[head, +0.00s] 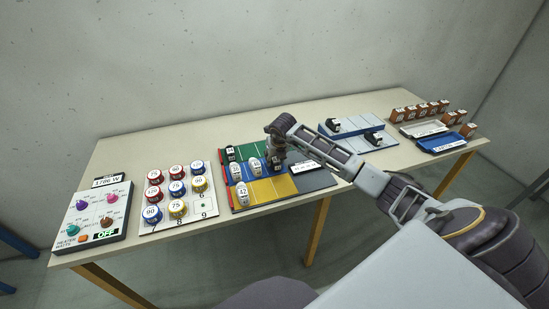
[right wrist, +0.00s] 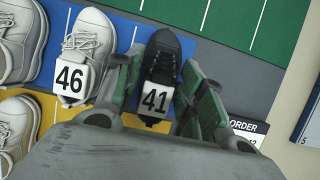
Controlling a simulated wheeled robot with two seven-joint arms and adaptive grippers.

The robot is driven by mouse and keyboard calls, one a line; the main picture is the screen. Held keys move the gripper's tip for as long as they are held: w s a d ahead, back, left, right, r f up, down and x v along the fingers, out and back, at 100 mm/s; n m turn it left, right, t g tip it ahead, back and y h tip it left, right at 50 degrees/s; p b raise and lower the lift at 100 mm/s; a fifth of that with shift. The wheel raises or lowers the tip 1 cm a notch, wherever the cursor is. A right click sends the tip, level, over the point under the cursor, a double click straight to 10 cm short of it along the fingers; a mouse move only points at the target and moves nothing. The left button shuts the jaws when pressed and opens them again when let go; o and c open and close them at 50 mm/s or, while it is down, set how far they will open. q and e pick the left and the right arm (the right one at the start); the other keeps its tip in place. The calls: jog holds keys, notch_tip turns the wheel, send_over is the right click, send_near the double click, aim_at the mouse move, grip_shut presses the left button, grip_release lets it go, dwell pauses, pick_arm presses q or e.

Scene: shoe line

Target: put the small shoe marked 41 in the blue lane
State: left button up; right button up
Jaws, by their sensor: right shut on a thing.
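The black shoe marked 41 (right wrist: 160,62) is between the fingers of my right gripper (right wrist: 158,88), which is shut on it. In the right wrist view the shoe is over the right end of the blue lane (right wrist: 145,22), toe towards the green lane (right wrist: 220,25). Its tag end reaches over the yellow edge. I cannot tell whether its sole touches the board. In the head view my right gripper (head: 276,150) is low over the lane board and hides most of the shoe. My left gripper does not show.
A white shoe marked 46 (right wrist: 82,50) stands close left of the held shoe. More white shoes stand farther left, and a black shoe (head: 231,154) is on green. A grey area with an order card (right wrist: 248,126) is at right. Numbered round pieces (head: 178,188) stand left of the board.

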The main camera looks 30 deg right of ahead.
jog(key=shift+f, duration=0.15)
jog(key=o, duration=1)
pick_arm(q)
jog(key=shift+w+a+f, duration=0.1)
